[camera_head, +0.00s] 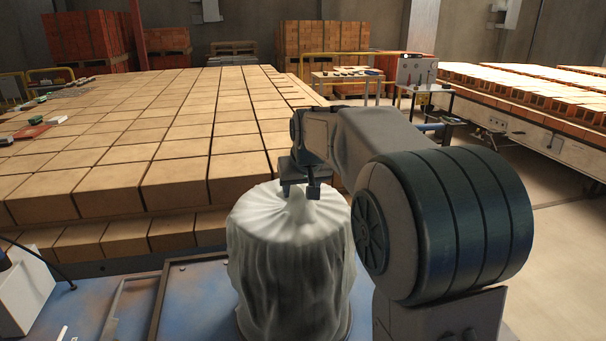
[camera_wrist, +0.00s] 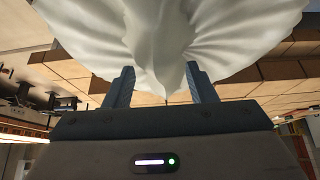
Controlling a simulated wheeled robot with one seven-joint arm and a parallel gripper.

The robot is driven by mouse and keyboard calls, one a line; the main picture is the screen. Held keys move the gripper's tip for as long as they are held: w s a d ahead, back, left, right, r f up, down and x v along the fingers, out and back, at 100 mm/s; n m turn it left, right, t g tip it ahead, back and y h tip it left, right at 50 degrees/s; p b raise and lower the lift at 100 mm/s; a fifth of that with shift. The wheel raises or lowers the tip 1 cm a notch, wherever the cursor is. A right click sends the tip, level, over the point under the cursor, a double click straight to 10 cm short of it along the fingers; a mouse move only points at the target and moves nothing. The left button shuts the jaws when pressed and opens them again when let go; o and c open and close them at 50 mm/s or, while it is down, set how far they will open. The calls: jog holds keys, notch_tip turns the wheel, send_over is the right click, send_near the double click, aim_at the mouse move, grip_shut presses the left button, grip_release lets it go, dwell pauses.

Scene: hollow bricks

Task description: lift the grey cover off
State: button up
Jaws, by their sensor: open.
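The grey cover (camera_head: 290,260) is a draped cloth over a round, drum-like form on the blue surface in front. Its folds hang down the sides and hide what is under it. My gripper (camera_head: 300,190) is at the top of the cover, pointing down. In the wrist view the two fingers of my gripper (camera_wrist: 162,85) stand apart, with a gathered peak of the cover (camera_wrist: 165,40) between them. The fingers do not look closed on the cloth; whether either one touches it I cannot tell.
A large stack of tan bricks (camera_head: 180,130) fills the space behind and left of the cover. A white box (camera_head: 22,290) stands at the far left of the blue surface (camera_head: 200,290). More bricks (camera_head: 540,90) lie on a line at the right, with open floor before it.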

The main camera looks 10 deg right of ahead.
jog(key=shift+x, duration=1.2)
grip_shut()
notch_tip(320, 180, up, 41)
jog(key=p, duration=1.3)
jog(key=shift+f+p, duration=0.2)
jog(key=shift+p, duration=0.2)
dwell(0.9)
